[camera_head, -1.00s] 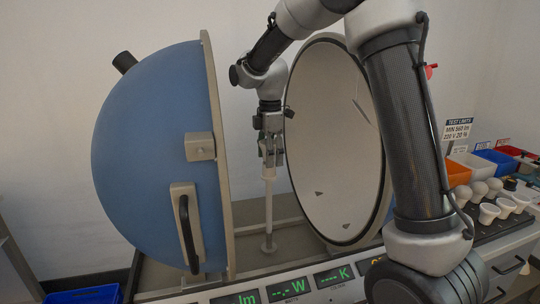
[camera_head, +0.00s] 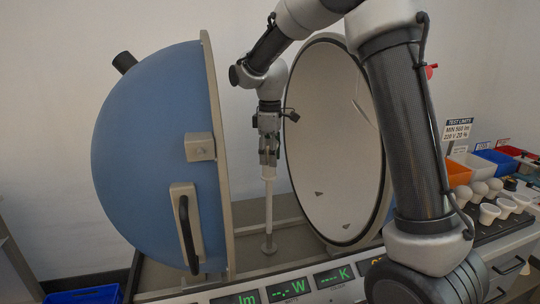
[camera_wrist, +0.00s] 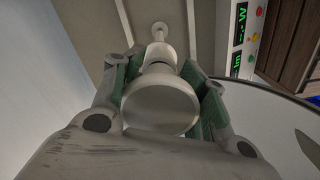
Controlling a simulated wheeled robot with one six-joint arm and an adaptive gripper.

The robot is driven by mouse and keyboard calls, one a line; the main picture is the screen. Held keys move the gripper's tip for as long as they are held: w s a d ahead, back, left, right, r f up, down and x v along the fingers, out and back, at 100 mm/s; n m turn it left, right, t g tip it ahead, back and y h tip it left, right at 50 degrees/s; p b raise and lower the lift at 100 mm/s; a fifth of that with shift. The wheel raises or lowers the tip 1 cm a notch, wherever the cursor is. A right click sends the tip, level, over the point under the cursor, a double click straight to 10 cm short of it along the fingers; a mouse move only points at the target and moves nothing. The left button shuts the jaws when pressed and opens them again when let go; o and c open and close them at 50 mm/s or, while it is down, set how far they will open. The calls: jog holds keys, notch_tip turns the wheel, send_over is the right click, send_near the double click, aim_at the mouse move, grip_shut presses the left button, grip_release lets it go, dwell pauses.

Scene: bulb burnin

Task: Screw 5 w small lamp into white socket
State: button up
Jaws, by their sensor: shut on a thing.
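My gripper (camera_head: 268,158) is shut on a white lamp (camera_wrist: 160,108), whose broad round face fills the middle of the wrist view between the green finger pads. The white socket post (camera_head: 269,210) stands upright on a round foot between the two halves of the open sphere. The gripper is directly above the post, with the lamp in line with it. In the wrist view the post's foot (camera_wrist: 159,29) shows beyond the lamp. In the head view the fingers hide the lamp, and I cannot tell how deep its base sits in the socket.
The blue half-sphere (camera_head: 155,160) stands left of my gripper and the pale half (camera_head: 335,140) close on the right. Displays (camera_head: 290,288) line the front. More lamps (camera_head: 489,212) stand on a rack at right, with orange (camera_head: 458,172) and blue (camera_head: 493,160) bins behind.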

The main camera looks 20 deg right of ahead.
jog(key=m, duration=0.3)
jog(key=shift+s+m, duration=0.15)
jog(key=shift+m, duration=0.25)
jog(key=m, duration=0.5)
jog(key=shift+a+f, duration=0.1)
jog(key=shift+a, duration=0.05)
jog(key=m, duration=0.8)
jog(key=shift+s, duration=0.1)
jog(key=o, duration=1)
jog(key=shift+a, duration=0.1)
